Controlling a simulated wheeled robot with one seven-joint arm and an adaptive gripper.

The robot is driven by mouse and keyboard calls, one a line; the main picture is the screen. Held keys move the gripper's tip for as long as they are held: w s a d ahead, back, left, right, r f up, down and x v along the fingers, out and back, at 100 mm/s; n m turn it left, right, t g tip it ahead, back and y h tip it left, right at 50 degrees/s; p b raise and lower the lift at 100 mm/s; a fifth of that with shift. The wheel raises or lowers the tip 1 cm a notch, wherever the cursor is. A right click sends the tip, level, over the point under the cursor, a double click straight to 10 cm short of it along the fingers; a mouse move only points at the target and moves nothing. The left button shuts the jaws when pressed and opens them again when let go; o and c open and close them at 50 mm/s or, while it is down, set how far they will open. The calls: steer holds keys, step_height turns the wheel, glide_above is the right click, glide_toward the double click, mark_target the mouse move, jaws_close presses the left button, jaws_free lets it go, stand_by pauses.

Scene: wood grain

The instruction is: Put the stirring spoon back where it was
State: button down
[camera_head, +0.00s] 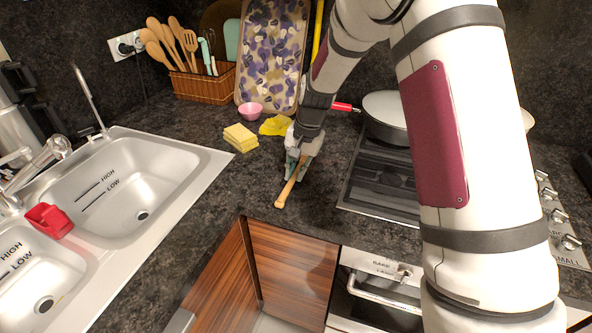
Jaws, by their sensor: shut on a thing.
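My gripper (297,170) is over the dark countertop between the sink and the stove, pointing down. It is shut on a wooden stirring spoon (285,194). The light wooden end of the spoon sticks out toward the front of the counter. The rest of the spoon is hidden by the gripper. I cannot tell whether the spoon touches the counter. A brown wicker basket (205,86) stands at the back left against the wall and holds several wooden utensils (172,42) upright.
Yellow sponges (241,137), a yellow cloth (276,125) and a pink bowl (250,110) lie between my gripper and the basket. A patterned tray (270,55) leans on the wall. A pan (386,112) sits on the stove at right. The sink (215,160) lies left.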

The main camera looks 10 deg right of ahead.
steer(key=shift+f, duration=0.6)
steer(key=c, duration=1.5)
jaws_free()
